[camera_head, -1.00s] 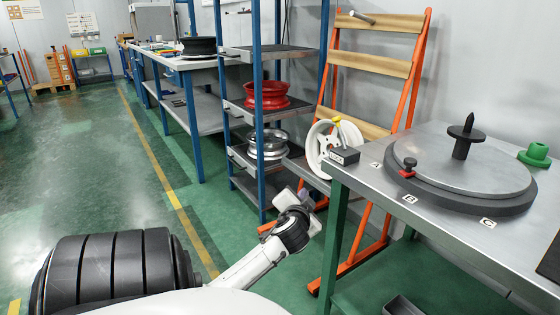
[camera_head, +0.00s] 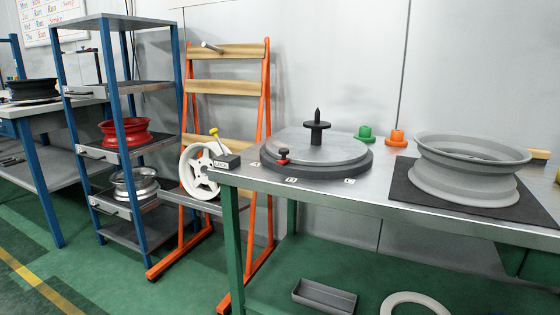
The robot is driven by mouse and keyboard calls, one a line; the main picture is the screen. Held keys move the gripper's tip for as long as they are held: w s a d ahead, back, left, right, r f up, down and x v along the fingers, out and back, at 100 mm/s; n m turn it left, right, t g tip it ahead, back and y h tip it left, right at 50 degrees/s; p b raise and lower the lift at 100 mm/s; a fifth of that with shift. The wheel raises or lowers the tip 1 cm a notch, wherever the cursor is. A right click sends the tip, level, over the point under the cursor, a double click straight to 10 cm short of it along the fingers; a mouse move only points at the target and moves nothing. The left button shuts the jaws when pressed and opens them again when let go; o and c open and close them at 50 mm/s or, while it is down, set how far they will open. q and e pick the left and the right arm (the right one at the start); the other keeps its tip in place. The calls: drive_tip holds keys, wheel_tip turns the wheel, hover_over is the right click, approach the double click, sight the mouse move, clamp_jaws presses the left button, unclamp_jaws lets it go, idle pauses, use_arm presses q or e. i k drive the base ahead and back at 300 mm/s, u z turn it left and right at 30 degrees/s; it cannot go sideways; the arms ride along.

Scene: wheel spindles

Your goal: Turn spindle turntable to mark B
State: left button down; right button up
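The spindle turntable (camera_head: 318,146) stands on the left part of the metal workbench (camera_head: 390,202). It has a grey round plate on a darker base and a black upright spindle (camera_head: 317,128) in its middle. A red knob (camera_head: 283,157) on a dark piece sits at the plate's front left edge. White mark labels lie on the bench along the base: A at the left (camera_head: 254,164), B in front (camera_head: 291,180), C to the right (camera_head: 350,181). The red knob is between A and B. Neither of my grippers shows in the current view.
A grey wheel rim (camera_head: 466,165) sits on a black mat right of the turntable. A LOCK block (camera_head: 222,162) sits at the bench's left corner. A blue shelf and an orange rack stand to the left.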

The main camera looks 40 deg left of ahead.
sight(316, 147)
drive_tip(key=z, duration=0.7)
drive_tip(key=i, duration=0.65)
drive_tip(key=u, duration=1.15)
